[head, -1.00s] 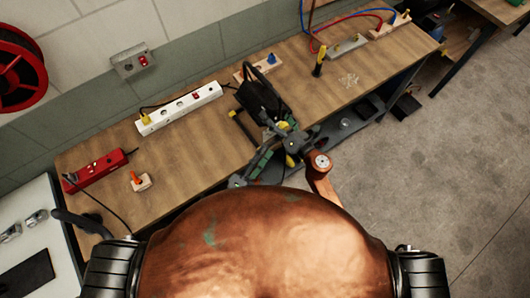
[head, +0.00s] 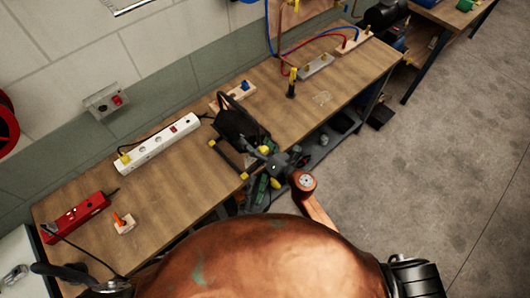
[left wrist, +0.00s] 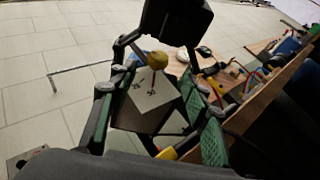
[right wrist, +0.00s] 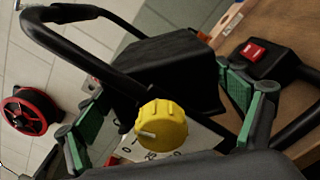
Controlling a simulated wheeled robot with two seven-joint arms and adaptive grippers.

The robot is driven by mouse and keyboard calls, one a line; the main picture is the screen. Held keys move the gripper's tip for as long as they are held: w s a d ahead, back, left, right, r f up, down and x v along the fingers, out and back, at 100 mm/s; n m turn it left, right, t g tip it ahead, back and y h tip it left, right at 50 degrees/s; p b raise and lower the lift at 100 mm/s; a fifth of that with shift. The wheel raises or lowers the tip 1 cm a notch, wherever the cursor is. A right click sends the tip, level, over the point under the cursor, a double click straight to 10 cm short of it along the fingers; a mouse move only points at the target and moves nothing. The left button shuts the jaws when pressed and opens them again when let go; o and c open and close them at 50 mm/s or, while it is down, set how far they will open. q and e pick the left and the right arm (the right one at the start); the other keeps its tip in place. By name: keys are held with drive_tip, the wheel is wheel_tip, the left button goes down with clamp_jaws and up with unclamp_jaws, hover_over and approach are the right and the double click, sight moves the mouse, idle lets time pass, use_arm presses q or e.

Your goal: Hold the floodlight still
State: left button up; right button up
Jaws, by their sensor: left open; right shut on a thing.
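The floodlight (head: 238,118) stands on the wooden bench, a black housing with a handle and yellow-tipped feet. In the right wrist view its black body (right wrist: 165,72) and a yellow knob (right wrist: 160,124) over a white dial sit between my green-padded fingers. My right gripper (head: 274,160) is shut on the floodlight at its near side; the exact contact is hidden. My left gripper (head: 259,190) is open, just below the right one at the bench edge. In the left wrist view a yellow knob (left wrist: 158,60) and a white marked plate (left wrist: 152,98) show between its spread fingers.
A white power strip (head: 160,143), a red strip (head: 76,217) and a small orange-switch block (head: 124,223) lie left on the bench. A wooden block (head: 232,97), a yellow-topped black tool (head: 292,84) and hoses (head: 305,42) lie beyond. Floor (head: 430,160) at right is clear.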

sight(265, 153)
use_arm(q)
drive_tip(key=x, duration=1.2)
drive_tip(key=shift+s, duration=0.1)
drive_tip(key=shift+c, duration=0.2)
drive_tip(key=c, duration=1.2)
